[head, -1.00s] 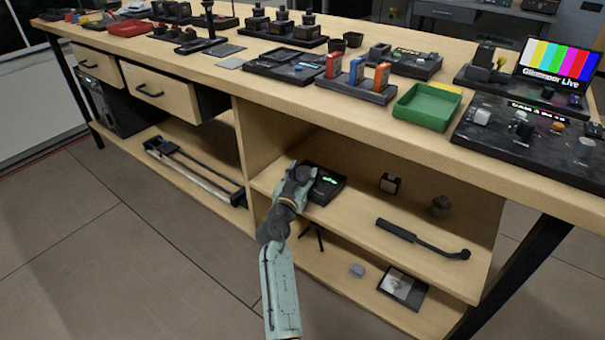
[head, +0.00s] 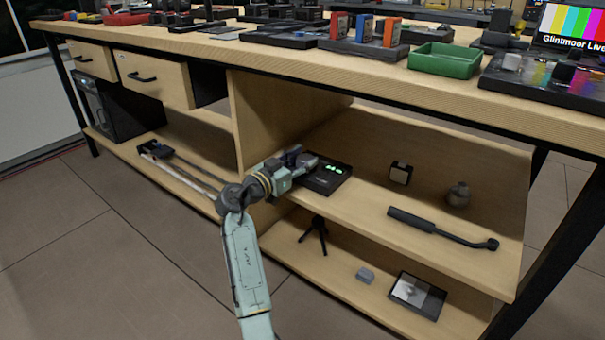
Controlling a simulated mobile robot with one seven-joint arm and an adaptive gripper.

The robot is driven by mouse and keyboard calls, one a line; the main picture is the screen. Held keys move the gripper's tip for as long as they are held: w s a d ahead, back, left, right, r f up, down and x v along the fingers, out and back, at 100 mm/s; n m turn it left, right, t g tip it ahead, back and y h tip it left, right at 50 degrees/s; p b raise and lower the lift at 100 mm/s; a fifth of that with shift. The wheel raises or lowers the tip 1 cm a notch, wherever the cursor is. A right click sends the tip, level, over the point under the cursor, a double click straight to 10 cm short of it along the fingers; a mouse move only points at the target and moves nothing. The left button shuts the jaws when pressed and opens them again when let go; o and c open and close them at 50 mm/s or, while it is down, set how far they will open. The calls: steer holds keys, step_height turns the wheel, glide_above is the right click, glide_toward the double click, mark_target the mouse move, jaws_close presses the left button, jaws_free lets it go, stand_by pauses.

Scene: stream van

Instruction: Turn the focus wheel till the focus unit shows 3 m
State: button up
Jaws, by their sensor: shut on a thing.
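The focus unit (head: 328,182) is a black box with a small green lit display (head: 335,168). It lies on the middle shelf under the bench, near the upright divider. The reading on the display is too small to make out. My gripper (head: 301,164) is at the left end of the unit, with its fingers closed at a small grey round part that looks like the focus wheel. The fingers and wrist hide most of the wheel.
The wooden divider (head: 270,118) stands close behind my gripper, and the bench top is overhead. A black-handled bar (head: 440,229), a small dark block (head: 400,173) and a round pot (head: 458,194) lie to the right. A tripod (head: 314,235) stands below.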

stand_by(0.4)
steer(key=o, duration=1.2)
steer(key=shift+c, duration=0.2)
steer(key=v, duration=1.2)
steer(key=shift+a, duration=0.15)
